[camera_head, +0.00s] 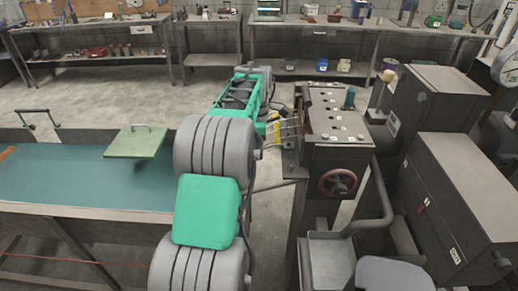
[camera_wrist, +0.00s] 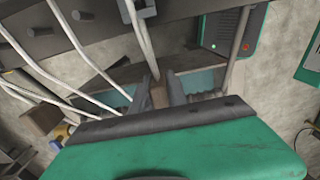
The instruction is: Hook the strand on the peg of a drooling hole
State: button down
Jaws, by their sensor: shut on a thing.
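In the wrist view my gripper (camera_wrist: 159,92) is shut on a pale strand (camera_wrist: 142,42), which runs up from between the fingers and out at the top edge. A small brownish patch shows between the fingers; I cannot tell what it is. Several other pale strands (camera_wrist: 72,40) come from the dark machine face at upper left. Short dark pegs (camera_wrist: 81,16) stick out of that face, apart from my fingers. Which hole is drooling I cannot tell. In the head view the strands (camera_head: 288,129) show at the machine's left side; my arm hides my fingertips.
The dark machine (camera_head: 335,155) with a red handwheel (camera_head: 338,182) stands right of my arm. Dark cabinets (camera_head: 455,185) stand further right. Open floor lies behind.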

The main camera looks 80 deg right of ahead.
jog(key=shift+f, duration=0.2)
jog(key=c, duration=1.2)
grip_release()
